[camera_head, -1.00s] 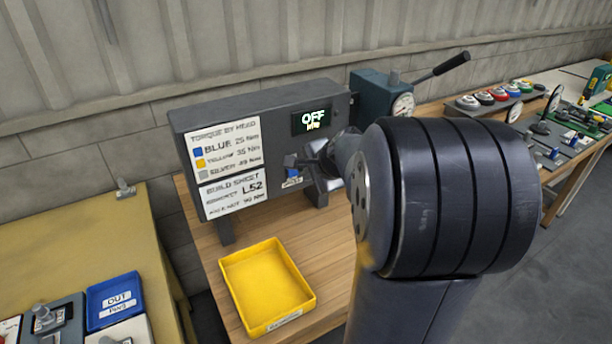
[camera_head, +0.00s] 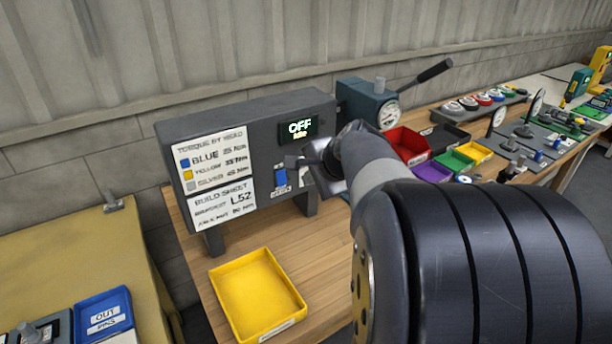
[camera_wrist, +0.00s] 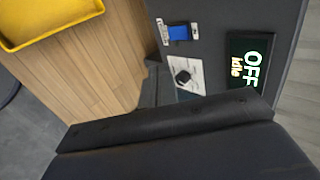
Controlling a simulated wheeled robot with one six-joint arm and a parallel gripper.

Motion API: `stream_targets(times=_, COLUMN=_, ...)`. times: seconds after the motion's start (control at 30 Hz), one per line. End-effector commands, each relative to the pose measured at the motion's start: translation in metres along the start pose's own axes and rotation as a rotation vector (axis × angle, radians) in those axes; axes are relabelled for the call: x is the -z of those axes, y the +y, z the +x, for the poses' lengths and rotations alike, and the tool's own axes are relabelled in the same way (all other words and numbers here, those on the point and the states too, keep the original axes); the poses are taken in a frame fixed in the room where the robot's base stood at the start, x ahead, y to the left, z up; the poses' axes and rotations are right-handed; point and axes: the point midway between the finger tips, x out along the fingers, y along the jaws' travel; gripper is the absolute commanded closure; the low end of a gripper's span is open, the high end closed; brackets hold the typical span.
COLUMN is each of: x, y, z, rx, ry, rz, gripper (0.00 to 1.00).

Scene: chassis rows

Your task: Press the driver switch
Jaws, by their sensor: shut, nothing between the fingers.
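The grey driver box (camera_head: 215,125) stands on the wooden bench. Its display (camera_head: 297,128) reads OFF, with a smaller line under it. The display (camera_wrist: 247,62) also shows in the wrist view and reads OFF, idle. A blue switch (camera_head: 281,178) is on the box front below the display, and it also shows in the wrist view (camera_wrist: 179,32) between small white labels. My gripper (camera_head: 292,162) is shut and empty, close to the box front, above and right of the blue switch. Whether it touches the box, I cannot tell. A pale patch with a small black piece (camera_wrist: 183,77) shows near the gripper.
A yellow tray (camera_head: 258,297) lies on the bench in front of the box. A teal press with a lever (camera_head: 367,103) stands behind right. Red, purple, green and yellow bins (camera_head: 407,143) are beyond my arm. A blue OUT tray (camera_head: 103,313) is at lower left.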

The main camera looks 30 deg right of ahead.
Motion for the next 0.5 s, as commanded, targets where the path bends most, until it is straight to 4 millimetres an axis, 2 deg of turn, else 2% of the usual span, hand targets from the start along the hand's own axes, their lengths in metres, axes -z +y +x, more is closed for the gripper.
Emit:
stream_targets(times=0.07, x=0.000, y=0.008, z=0.006, rx=-0.023, ry=-0.003, rz=0.001, gripper=1.00)
stream_targets(times=0.33, x=0.000, y=0.007, z=0.007, rx=-0.020, ry=-0.002, rz=0.000, gripper=1.00)
stream_targets(times=0.5, x=0.000, y=0.008, z=0.024, rx=-0.023, ry=-0.004, rz=0.000, gripper=1.00)
